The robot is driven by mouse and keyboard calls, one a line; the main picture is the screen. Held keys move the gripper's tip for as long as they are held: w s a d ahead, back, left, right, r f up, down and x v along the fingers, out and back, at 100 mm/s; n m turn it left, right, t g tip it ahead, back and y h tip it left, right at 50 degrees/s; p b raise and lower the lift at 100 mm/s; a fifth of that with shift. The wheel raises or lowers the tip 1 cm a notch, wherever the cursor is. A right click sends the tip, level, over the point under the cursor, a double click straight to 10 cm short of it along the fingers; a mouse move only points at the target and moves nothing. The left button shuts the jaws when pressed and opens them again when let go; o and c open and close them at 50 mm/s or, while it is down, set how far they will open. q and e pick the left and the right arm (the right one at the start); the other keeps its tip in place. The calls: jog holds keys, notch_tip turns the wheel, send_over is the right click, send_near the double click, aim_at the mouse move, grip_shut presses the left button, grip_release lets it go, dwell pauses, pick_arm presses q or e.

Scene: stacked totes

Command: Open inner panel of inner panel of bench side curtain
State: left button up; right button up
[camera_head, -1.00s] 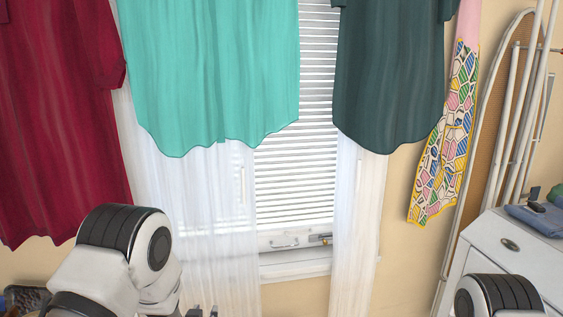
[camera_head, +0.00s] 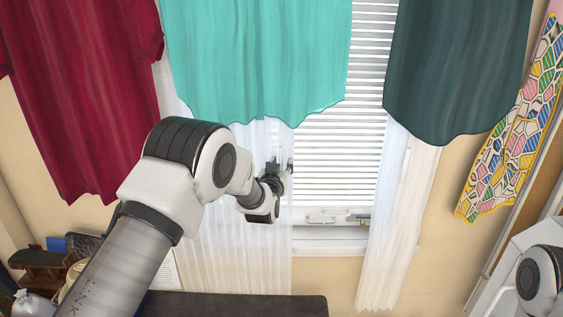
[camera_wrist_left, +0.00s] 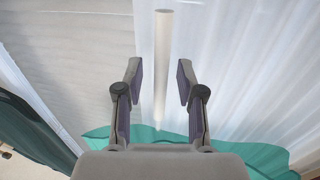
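The sheer white left curtain panel (camera_head: 225,245) hangs left of the window gap. The right sheer panel (camera_head: 390,240) hangs on the other side, with blinds (camera_head: 335,150) showing between them. My left gripper (camera_head: 283,168) is at the inner edge of the left panel. In the left wrist view, a slim white rod (camera_wrist_left: 162,45) stands between the two fingers of my left gripper (camera_wrist_left: 160,78), which are open with gaps on both sides. The curtain folds (camera_wrist_left: 255,75) are at the right there. My right gripper is not in view.
A teal garment (camera_head: 255,60) hangs over the upper left panel, close above my left gripper. A red garment (camera_head: 85,110) and a dark green garment (camera_head: 450,70) hang at the sides. A dark bench (camera_head: 235,305) lies below.

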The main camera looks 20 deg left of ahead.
pick_arm(q)
jog(key=shift+s+a+r, duration=0.1)
grip_shut()
jog(key=shift+a, duration=0.1)
jog(key=s+a+b, duration=0.1)
jog(key=s+a, duration=0.2)
jog(key=a, duration=1)
jog(key=s+a+b, duration=0.1)
jog(key=s+a, duration=0.3)
jog(key=a, duration=0.8)
jog(key=shift+s+a, duration=0.15)
jog(key=shift+a, duration=0.25)
